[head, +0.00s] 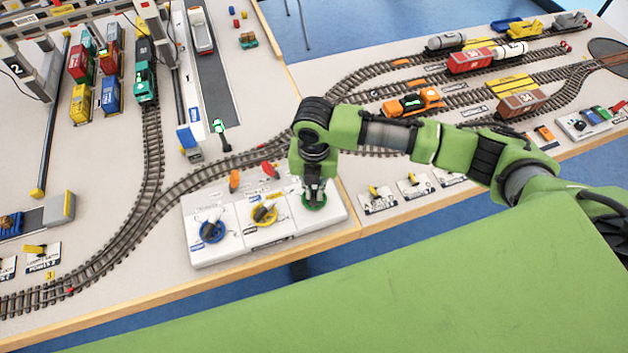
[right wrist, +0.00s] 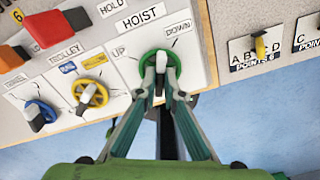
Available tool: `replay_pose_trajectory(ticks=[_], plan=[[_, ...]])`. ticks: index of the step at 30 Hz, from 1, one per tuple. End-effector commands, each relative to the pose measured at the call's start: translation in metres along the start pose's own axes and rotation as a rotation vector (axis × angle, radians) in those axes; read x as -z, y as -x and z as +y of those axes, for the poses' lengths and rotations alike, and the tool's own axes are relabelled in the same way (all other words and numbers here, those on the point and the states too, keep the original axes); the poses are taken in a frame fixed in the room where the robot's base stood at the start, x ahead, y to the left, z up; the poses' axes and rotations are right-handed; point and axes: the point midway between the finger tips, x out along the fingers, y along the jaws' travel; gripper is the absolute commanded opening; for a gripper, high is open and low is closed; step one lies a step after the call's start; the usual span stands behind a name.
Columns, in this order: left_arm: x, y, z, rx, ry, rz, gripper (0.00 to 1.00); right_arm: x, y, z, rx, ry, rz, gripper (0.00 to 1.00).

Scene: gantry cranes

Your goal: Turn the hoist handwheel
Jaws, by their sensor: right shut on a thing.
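The hoist handwheel is a green wheel (head: 315,201) at the right end of the white control panel (head: 292,229) in the head view. It also shows in the right wrist view (right wrist: 145,66), under the HOIST label with UP and DOWN marks beside it. My right gripper (right wrist: 161,70) is shut on the wheel's pale grip, with a finger on each side. In the head view my right gripper (head: 315,192) points straight down and hides part of the wheel. My left gripper is not in view.
A yellow trolley wheel (head: 265,213) and a blue travel wheel (head: 212,231) sit left of the hoist wheel. Orange and red levers (head: 235,180) stand behind. Model tracks, wagons and an orange locomotive (head: 414,101) lie beyond my right arm. Points switches are at the right.

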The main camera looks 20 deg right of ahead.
Motion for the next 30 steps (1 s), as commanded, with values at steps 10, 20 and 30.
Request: replay_pose_trajectory(ticks=[10, 20, 30], plan=[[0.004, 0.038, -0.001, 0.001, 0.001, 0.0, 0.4, -0.001, 0.005, 0.0, 0.0, -0.257, -0.001, 0.0], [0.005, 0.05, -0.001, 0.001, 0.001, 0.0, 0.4, -0.002, 0.003, 0.001, -0.002, -0.377, -0.003, 0.0], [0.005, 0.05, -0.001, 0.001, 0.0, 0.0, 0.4, -0.003, 0.002, 0.001, -0.003, -0.396, -0.005, 0.0]])
